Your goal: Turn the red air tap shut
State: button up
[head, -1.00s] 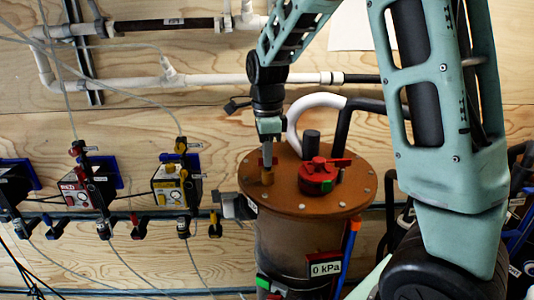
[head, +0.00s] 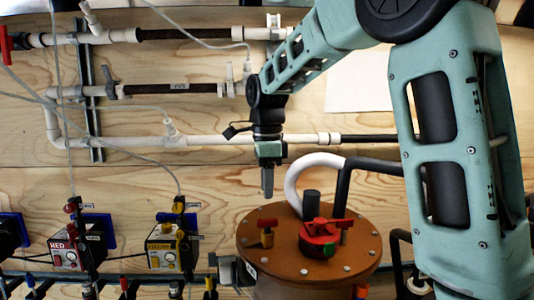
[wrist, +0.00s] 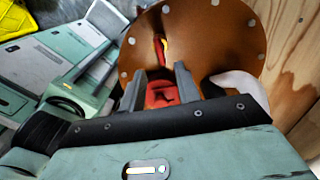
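A small brass tap with a red handle (head: 267,232) stands at the left of the brown drum lid (head: 290,262). A larger round red valve (head: 318,238) with a red crossbar sits beside it. Another red-handled tap (head: 5,45) is at the far left end of the upper pipe. I cannot tell which is the air tap. My gripper (head: 267,192) points down above the brass tap, with a gap between. In the wrist view its two fingers (wrist: 160,72) are apart, with red parts (wrist: 160,95) showing between and beyond them. It seems empty.
White and black pipes run across the wooden wall, and a curved white hose (head: 297,178) meets the lid. Regulators labelled red (head: 66,250) and yellow (head: 163,250) hang at the lower left. My arm covers the right side.

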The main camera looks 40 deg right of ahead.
notch_tip(320, 180, up, 9)
jog(key=b, duration=0.1)
jog(key=shift+r, duration=0.2)
dwell(0.5)
jog(key=s+a+f+n+b, duration=0.2)
jog(key=s+a+f+n, duration=0.2)
jog(key=a+f+n, duration=0.45)
jog(key=s+a+f+n+b, duration=0.2)
jog(key=s+a+f+n, duration=0.2)
jog(key=a+f+n, duration=0.5)
jog(key=s+a+f+n+b, duration=0.1)
jog(key=s+a+f+n, duration=0.2)
jog(key=s+f+n, duration=0.3)
jog(key=s+a+f+n+b, duration=0.2)
jog(key=s+a+f+n, duration=0.1)
jog(key=s+f+n, duration=0.4)
jog(key=s+n, duration=0.1)
jog(key=s, duration=0.2)
jog(key=shift+s+a+f+y, duration=0.3)
jog(key=shift+a, duration=0.05)
